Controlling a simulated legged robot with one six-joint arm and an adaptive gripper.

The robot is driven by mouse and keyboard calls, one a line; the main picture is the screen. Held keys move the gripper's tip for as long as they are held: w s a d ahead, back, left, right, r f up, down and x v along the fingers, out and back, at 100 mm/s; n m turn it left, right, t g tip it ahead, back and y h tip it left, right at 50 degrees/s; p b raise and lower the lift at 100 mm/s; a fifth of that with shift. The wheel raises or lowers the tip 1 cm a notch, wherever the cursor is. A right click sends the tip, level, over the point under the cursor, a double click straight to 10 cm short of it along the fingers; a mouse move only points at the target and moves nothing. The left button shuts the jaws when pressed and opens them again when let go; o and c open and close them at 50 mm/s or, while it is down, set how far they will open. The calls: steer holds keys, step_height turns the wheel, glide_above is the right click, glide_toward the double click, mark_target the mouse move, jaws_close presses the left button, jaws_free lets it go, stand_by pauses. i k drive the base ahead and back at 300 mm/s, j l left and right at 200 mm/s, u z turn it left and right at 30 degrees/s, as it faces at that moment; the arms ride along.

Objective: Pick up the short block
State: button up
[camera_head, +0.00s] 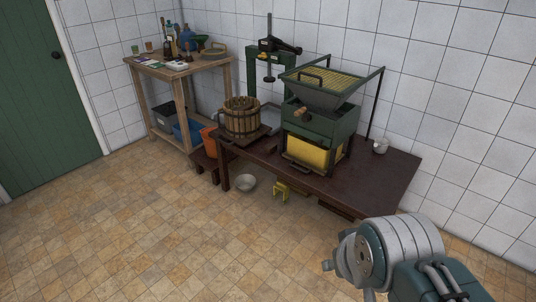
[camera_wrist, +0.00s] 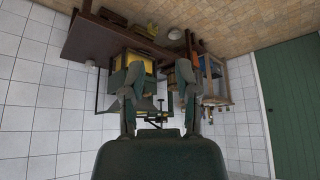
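I cannot make out with certainty which thing is the short block. In the head view a dark brown block-like piece (camera_head: 336,209) shows low under the front edge of the dark table (camera_head: 385,180), mostly hidden by the tabletop. In the wrist view, which is upside down, brown block-like pieces (camera_wrist: 112,16) lie under the table. My gripper (camera_head: 331,265) is at the lower right in the head view, in front of the table and apart from it. In the wrist view its two fingers (camera_wrist: 159,66) stand wide apart with nothing between them.
A green crusher (camera_head: 317,122) and a wooden press (camera_head: 241,118) stand on the table, with a white mug (camera_head: 380,146) at right. A metal bowl (camera_head: 246,182) and a small yellow object (camera_head: 281,191) are on the floor. A wooden workbench (camera_head: 178,72) stands behind. Left floor is clear.

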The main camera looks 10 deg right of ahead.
mark_target(270, 147)
steer(key=i+j, duration=0.15)
steer(key=i, duration=0.4)
steer(key=i+j+z, duration=0.15)
steer(key=i, duration=0.4)
steer(key=i+j, duration=0.25)
steer(key=i, duration=0.35)
steer(key=i+j+z, duration=0.1)
steer(key=i+j, duration=0.15)
steer(key=i, duration=0.3)
steer(key=i+j+z, duration=0.1)
steer(key=i+j, duration=0.15)
steer(key=i, duration=0.25)
steer(key=i+j, duration=0.3)
steer(key=i, duration=0.25)
steer(key=z, duration=0.05)
